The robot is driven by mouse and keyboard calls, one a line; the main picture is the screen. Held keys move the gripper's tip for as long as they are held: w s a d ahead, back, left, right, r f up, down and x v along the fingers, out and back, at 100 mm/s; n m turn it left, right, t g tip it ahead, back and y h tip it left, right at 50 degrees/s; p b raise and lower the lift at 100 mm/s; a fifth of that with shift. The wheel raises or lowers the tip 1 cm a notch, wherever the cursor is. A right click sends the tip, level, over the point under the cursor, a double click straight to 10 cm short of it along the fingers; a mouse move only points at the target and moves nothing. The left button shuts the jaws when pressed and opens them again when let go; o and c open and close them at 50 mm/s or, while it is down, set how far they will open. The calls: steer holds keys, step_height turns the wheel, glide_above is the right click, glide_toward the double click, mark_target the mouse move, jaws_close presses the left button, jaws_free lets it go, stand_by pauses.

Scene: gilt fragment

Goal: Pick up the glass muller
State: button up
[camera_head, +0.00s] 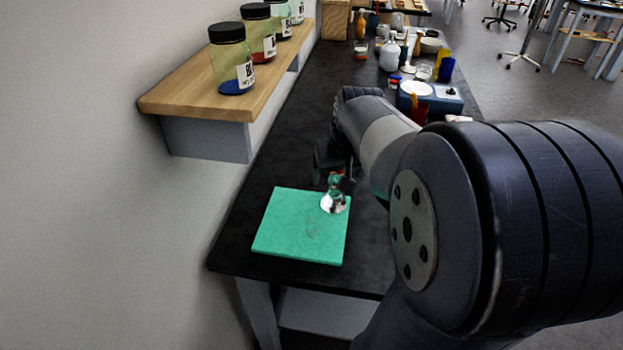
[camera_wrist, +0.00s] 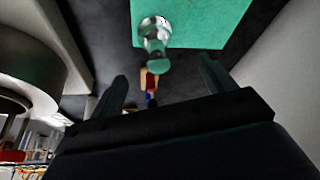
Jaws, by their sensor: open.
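The glass muller (camera_head: 334,203) stands near the back right corner of a green slab (camera_head: 300,230). It is clear with a wider round base and a narrower handle. In the wrist view the muller (camera_wrist: 155,38) stands at the slab's edge (camera_wrist: 205,25), its knob pointing toward my gripper (camera_wrist: 163,72). My gripper is open and empty. Its fingers point toward the muller, which lies in line with the gap between them. In the head view my gripper (camera_head: 332,168) is dark and small, just behind and above the muller, partly hidden by my arm.
The slab lies on a black bench (camera_head: 285,160). A wooden shelf (camera_head: 185,95) with several pigment jars (camera_head: 231,65) runs along the left wall. Bottles (camera_head: 390,55), a blue box (camera_head: 430,97) and other supplies crowd the bench farther back.

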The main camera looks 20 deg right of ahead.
mark_target(335, 182)
steer(key=x, duration=0.5)
steer(key=shift+w+d+f, duration=0.1)
steer(key=shift+w, duration=0.1)
steer(key=shift+d+x, duration=0.1)
steer(key=shift+x, duration=1.25)
steer(key=shift+d+x, duration=0.15)
steer(key=shift+x, duration=1.25)
steer(key=shift+s, duration=0.1)
steer(key=shift+c, duration=0.4)
